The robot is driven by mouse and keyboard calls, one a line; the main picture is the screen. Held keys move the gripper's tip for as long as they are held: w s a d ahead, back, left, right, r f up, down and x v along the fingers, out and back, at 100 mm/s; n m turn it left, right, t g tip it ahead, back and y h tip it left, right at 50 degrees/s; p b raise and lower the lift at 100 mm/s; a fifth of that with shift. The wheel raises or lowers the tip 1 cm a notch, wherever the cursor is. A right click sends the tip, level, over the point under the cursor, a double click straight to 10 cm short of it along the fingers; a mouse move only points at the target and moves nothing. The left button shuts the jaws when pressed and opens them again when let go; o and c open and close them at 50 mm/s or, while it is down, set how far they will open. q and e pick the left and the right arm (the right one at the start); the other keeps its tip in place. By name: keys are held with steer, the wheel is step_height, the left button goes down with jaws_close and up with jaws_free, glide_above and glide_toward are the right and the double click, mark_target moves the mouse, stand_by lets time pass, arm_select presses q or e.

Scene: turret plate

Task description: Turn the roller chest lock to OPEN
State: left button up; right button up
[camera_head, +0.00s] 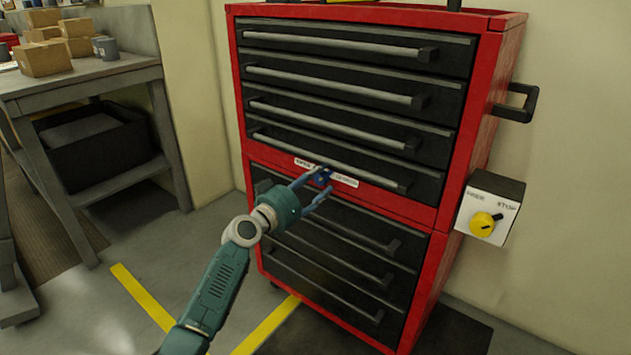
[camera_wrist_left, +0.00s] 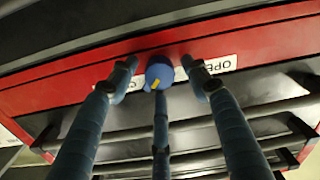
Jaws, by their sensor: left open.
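The red roller chest (camera_head: 345,187) has black drawers above and below a red cross strip. A small blue lock knob (camera_head: 322,175) sits on that strip between two white labels. In the left wrist view the blue knob (camera_wrist_left: 159,71) has a yellow mark toward its lower left. A label starting "OPE" (camera_wrist_left: 221,64) is right of it there; the other label is mostly hidden by a finger. My left gripper (camera_head: 321,181) is open with its fingers around the knob; I cannot tell whether they touch it. My right gripper is not in view.
A white box with a yellow dial (camera_head: 483,224) is on the chest's right side, below a black side handle (camera_head: 517,103). Grey drawer handles (camera_head: 330,95) stick out above and below the lock. A grey bench (camera_head: 95,75) with cardboard boxes stands left. Floor between is clear.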

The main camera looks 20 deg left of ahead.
arm_select(q)
steer(key=c, duration=1.1)
steer(key=shift+o, duration=0.2)
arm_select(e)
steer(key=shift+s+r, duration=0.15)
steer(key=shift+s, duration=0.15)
arm_select(q)
steer(key=shift+n, duration=0.3)
steer(key=n, duration=0.3)
steer(key=shift+a+p, duration=0.1)
steer(key=shift+p, duration=0.2)
steer(key=n, duration=0.3)
steer(key=shift+p, duration=0.3)
steer(key=n+p, duration=0.3)
steer(key=n, duration=0.7)
steer(key=shift+f, duration=0.1)
steer(key=shift+c, duration=0.2)
steer(key=shift+n+p, duration=0.45)
steer(key=shift+n, duration=0.25)
steer(key=shift+c, duration=0.2)
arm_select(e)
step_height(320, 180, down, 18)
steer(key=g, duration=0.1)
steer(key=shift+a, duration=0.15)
